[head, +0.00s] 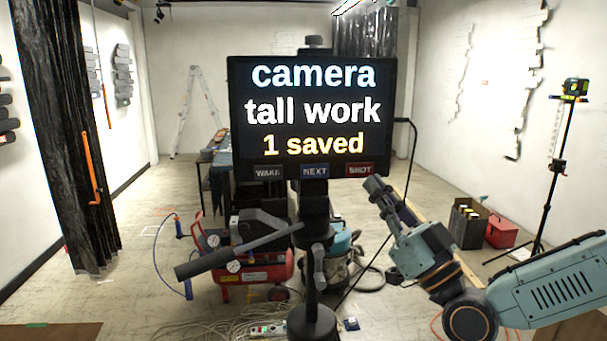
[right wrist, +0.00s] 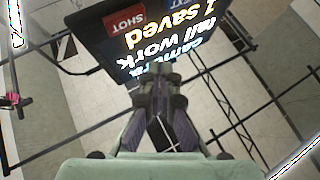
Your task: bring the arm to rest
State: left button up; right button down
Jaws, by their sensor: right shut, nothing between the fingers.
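My right arm comes in from the right in the head view. Its gripper (head: 378,190) is shut and empty, just below and right of the screen's lower right corner. The black screen (head: 312,115) stands on a post and reads "camera tall work 1 saved". Along its lower edge are a WAKE button (head: 268,171), a NEXT button (head: 314,171) and a red SHOT button (head: 361,169). In the right wrist view the screen (right wrist: 105,30) appears turned over beyond the gripper (right wrist: 165,85). I cannot tell whether the fingertips touch it. My left gripper is not in view.
A red compressor (head: 250,265) stands on the floor left of the screen's post, with cables around it. A tripod (head: 555,170), a dark box (head: 468,222) and a red case (head: 502,231) stand at the right. A ladder (head: 196,110) leans at the back.

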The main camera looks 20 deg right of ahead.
jog(key=s+a+f+m+g+h+b, duration=0.1)
jog(key=a+f+m+g+b, duration=0.3)
jog(key=f, duration=0.8)
jog(key=f+g+h+b, duration=0.15)
jog(key=f+g, duration=0.35)
jog(key=f, duration=0.7)
jog(key=s+a+f+m+g+h+b, duration=0.15)
jog(key=f+g, duration=0.35)
jog(key=f, duration=0.7)
jog(key=s+a+f+n+g+h+b, duration=0.1)
jog(key=s+f+g+b, duration=0.4)
jog(key=s+f, duration=0.8)
jog(key=s+a+f+n+g+h+b, duration=0.1)
jog(key=s+f+g+b, duration=0.4)
jog(key=s+f+b, duration=0.4)
jog(key=s+f, duration=0.5)
jog(key=f, duration=0.5)
jog(key=shift+a+h, duration=0.25)
jog(key=shift+h, duration=0.05)
jog(key=shift+s+f, duration=0.1)
